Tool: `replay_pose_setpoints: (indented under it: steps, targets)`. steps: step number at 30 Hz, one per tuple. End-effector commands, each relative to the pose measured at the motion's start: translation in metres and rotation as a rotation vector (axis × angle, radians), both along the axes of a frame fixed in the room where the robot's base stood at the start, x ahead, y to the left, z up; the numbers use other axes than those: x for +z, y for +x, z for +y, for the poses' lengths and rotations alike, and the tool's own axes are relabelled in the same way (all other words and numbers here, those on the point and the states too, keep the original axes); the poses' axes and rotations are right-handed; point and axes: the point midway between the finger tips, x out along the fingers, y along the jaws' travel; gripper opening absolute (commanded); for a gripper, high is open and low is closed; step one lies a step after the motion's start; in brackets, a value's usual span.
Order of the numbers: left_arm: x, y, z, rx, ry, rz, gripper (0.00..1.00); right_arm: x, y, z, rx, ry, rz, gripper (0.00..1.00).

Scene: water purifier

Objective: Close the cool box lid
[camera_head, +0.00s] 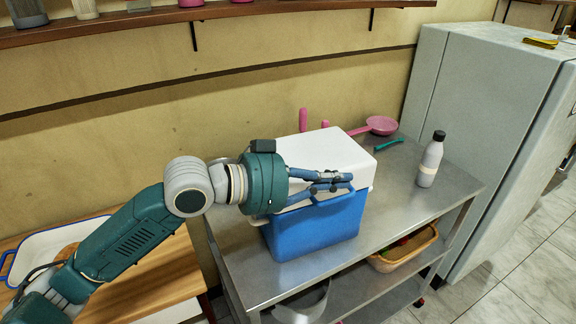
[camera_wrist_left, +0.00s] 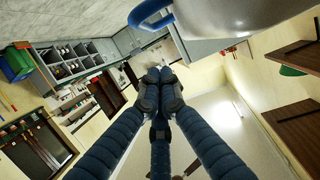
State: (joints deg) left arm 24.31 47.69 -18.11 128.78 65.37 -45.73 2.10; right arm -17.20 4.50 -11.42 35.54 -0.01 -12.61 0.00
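The cool box (camera_head: 315,228) is blue with a white lid (camera_head: 330,150) and stands on a metal table. The lid lies flat over the box and looks down, though my gripper hides part of the seam. My right gripper is out of view.
The metal table (camera_head: 405,200) also holds a grey bottle (camera_head: 430,160) at right and a pink ladle (camera_head: 380,125) behind the box. A basket (camera_head: 403,249) sits on the lower shelf. A fridge (camera_head: 490,110) stands at right. A wall shelf (camera_head: 230,11) runs above.

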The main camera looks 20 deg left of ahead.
Motion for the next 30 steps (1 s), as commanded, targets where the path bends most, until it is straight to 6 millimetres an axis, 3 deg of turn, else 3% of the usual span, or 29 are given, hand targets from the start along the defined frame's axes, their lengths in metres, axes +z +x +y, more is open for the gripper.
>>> replay_pose_setpoints:
  steps: [6, 15, 30]
  targets:
    - [0.005, -0.025, 0.028, 0.004, 0.006, 0.001, 0.0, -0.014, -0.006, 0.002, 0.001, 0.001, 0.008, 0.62]
    - [0.016, -0.057, 0.058, 0.003, 0.001, 0.003, 0.0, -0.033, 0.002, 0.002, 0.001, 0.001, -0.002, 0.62]
    - [0.025, -0.069, 0.068, 0.0, 0.001, 0.0, 0.0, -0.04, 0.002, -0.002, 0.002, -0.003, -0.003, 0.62]
